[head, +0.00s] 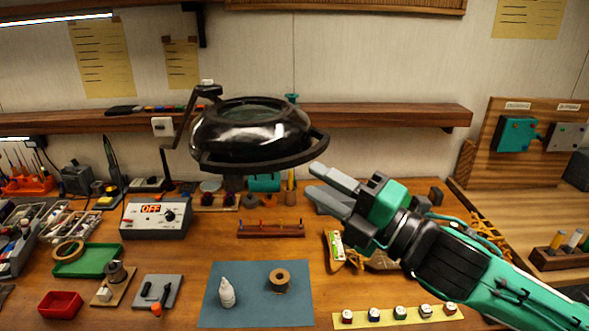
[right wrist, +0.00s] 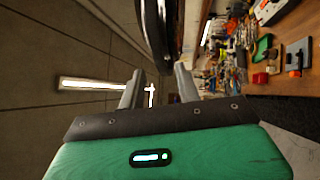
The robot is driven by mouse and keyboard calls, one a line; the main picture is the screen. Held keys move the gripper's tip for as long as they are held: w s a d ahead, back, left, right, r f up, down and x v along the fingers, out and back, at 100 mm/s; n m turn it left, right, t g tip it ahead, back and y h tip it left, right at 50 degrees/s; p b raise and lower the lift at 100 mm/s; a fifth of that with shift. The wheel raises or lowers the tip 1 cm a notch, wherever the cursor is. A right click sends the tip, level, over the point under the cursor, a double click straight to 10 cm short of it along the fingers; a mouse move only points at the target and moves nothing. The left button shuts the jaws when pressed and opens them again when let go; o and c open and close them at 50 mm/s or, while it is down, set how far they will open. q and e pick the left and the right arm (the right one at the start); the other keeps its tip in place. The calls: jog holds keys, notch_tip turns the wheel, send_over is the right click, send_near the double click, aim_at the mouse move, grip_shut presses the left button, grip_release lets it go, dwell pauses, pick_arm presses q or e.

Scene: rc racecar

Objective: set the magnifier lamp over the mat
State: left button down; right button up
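The magnifier lamp (head: 252,135) has a glossy black round head with a dark rim and hangs from a jointed arm at the left of the head view. Its head is above the table, behind and above the blue-grey mat (head: 255,308). My right gripper (head: 313,179) is just below and right of the lamp's rim, pointing at it. In the right wrist view its two fingers (right wrist: 158,72) are apart with nothing between them. The dark lamp edge (right wrist: 153,35) shows beyond the fingertips, apparently without contact. My left gripper is not in view.
A white bottle (head: 227,293) and a tape roll (head: 279,281) are on the mat. A yellow strip with several small jars (head: 400,313) lies right of it, below my right arm. A control box (head: 155,217), green tray (head: 88,262) and red bin (head: 60,305) are at left.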

aim_at(286, 163)
jog(key=p+x, duration=0.1)
jog(key=x, duration=0.3)
jog(key=shift+s+r, duration=0.1)
jog(key=shift+r, duration=0.05)
jog(key=shift+p+x, duration=0.3)
jog(key=shift+x, duration=0.55)
grip_shut()
